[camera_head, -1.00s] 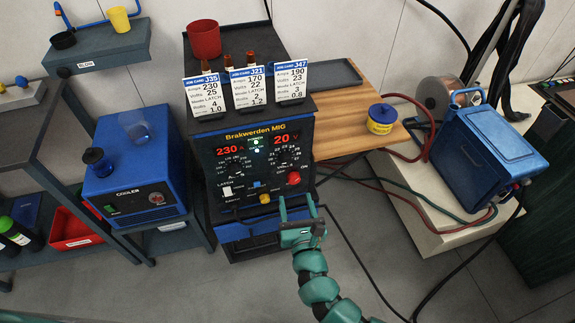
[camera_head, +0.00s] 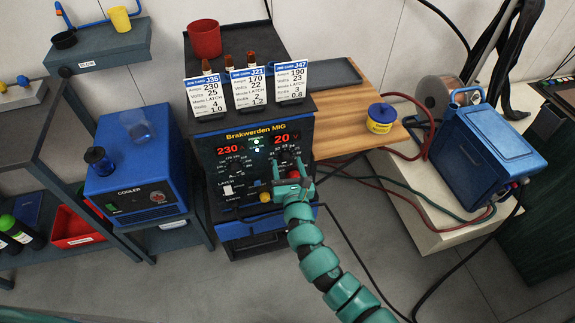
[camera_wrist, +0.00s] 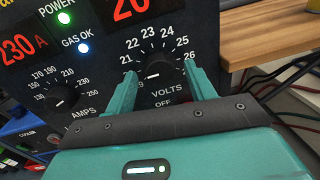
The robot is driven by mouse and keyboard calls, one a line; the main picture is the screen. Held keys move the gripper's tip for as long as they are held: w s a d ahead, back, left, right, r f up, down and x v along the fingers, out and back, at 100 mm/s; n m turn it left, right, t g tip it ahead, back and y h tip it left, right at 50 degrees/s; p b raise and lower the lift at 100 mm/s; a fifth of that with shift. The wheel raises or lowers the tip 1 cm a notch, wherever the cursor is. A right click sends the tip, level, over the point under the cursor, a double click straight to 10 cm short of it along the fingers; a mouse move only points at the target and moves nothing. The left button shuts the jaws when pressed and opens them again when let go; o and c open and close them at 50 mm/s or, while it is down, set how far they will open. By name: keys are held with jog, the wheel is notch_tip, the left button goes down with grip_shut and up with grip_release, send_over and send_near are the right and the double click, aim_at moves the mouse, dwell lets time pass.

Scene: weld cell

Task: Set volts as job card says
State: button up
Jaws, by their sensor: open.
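The blue-and-black Brakwerden MIG welder (camera_head: 255,134) shows 230 A and 20 V on red displays. In the wrist view, the black volts knob (camera_wrist: 157,70) has its white mark pointing left; the scale reads 21 to 26 around it. My green gripper (camera_head: 291,170) is open, with one finger on each side of the volts knob in the wrist view (camera_wrist: 158,75); contact cannot be told. Three job cards stand on top: J35 (camera_head: 207,97) says 25 volts, J21 (camera_head: 248,88) 22, J47 (camera_head: 290,84) 23. My gripper partly hides the volts dial in the head view.
The amps knob (camera_wrist: 62,97) sits left of the volts knob. A red knob (camera_head: 293,175) is partly hidden by my gripper. A wooden side table (camera_head: 345,137) with a blue-and-yellow tin (camera_head: 381,119) is at right; a blue cooler (camera_head: 138,165) is at left.

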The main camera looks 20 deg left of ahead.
jog(key=shift+w+a, duration=0.1)
jog(key=shift+w, duration=0.05)
jog(key=c, duration=1)
jog(key=shift+r+m, duration=0.1)
jog(key=shift+m, duration=0.2)
